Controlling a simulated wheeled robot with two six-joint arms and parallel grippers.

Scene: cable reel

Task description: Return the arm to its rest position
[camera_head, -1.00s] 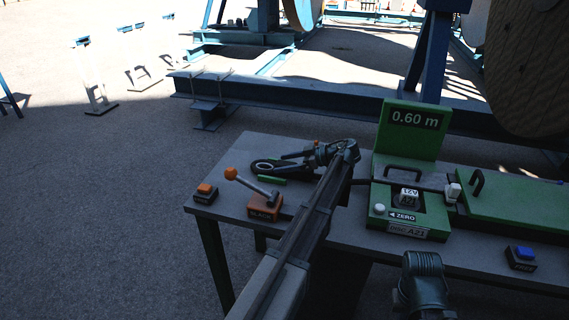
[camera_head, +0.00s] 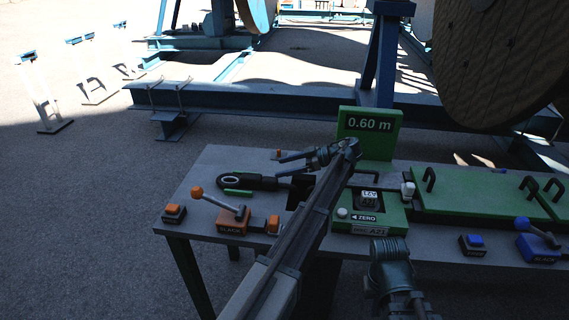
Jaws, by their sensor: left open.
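My left arm reaches up from the bottom middle across the table (camera_head: 190,232).
A green device with a 0.60 m display (camera_head: 370,124) stands right of my left wrist. An orange lever box (camera_head: 232,220), an orange button (camera_head: 173,212), a blue button (camera_head: 474,241) and a blue lever box (camera_head: 538,246) line the front. A large reel (camera_head: 500,60) stands behind.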

